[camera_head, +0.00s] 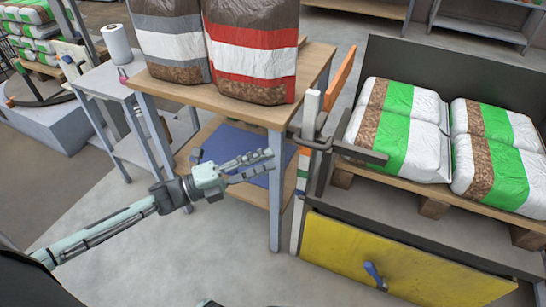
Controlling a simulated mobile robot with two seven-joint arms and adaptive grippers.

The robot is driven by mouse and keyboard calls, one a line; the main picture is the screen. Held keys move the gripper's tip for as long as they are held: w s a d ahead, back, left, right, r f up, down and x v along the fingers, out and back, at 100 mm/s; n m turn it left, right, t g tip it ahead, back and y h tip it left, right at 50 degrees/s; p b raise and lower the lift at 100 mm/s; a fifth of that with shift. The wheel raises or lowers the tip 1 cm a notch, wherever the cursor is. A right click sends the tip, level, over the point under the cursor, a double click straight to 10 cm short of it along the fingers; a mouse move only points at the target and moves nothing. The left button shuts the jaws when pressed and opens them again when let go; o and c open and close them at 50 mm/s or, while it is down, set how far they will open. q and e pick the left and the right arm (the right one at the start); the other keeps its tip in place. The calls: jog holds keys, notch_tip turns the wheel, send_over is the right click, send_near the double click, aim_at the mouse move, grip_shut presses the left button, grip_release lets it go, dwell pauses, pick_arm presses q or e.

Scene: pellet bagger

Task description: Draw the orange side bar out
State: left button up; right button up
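The orange side bar (341,78) stands on edge, tilted, just right of the wooden table, beside a white post (310,117). Its lower end is hidden behind the post and a grey bracket. My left gripper (272,162) reaches in from the left, in front of the table's lower part and left of the bar, well apart from it. Its two fingers point right with a narrow gap between them, and nothing is held. My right gripper is not in view.
The wooden table (240,103) carries two large pellet bags. A grey bracket (312,141) and a table leg (275,215) stand near my gripper. At right, a pallet (435,208) of bags stands above a yellow panel (400,262) with a blue handle (374,273).

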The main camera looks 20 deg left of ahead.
pick_arm(q)
jog(key=shift+c, duration=0.7)
jog(key=d, duration=0.3)
jog(key=s+d+f+y, duration=0.1)
jog(key=d, duration=0.1)
jog(key=d+f+n+y, duration=0.1)
jog(key=d, duration=0.2)
jog(key=shift+s+d+t+b, duration=0.3)
jog(key=shift+b, duration=0.05)
grip_shut()
jog(key=s+d+r+n+t+y, duration=0.2)
jog(key=d+n+y, duration=0.15)
jog(key=d, duration=0.25)
jog(key=w+r+y+p, duration=0.1)
jog(key=w+y, duration=0.1)
jog(key=w, duration=0.7)
jog(key=shift+w+a+r, duration=0.2)
jog(key=shift+w+a, duration=0.05)
jog(key=shift+a, duration=0.1)
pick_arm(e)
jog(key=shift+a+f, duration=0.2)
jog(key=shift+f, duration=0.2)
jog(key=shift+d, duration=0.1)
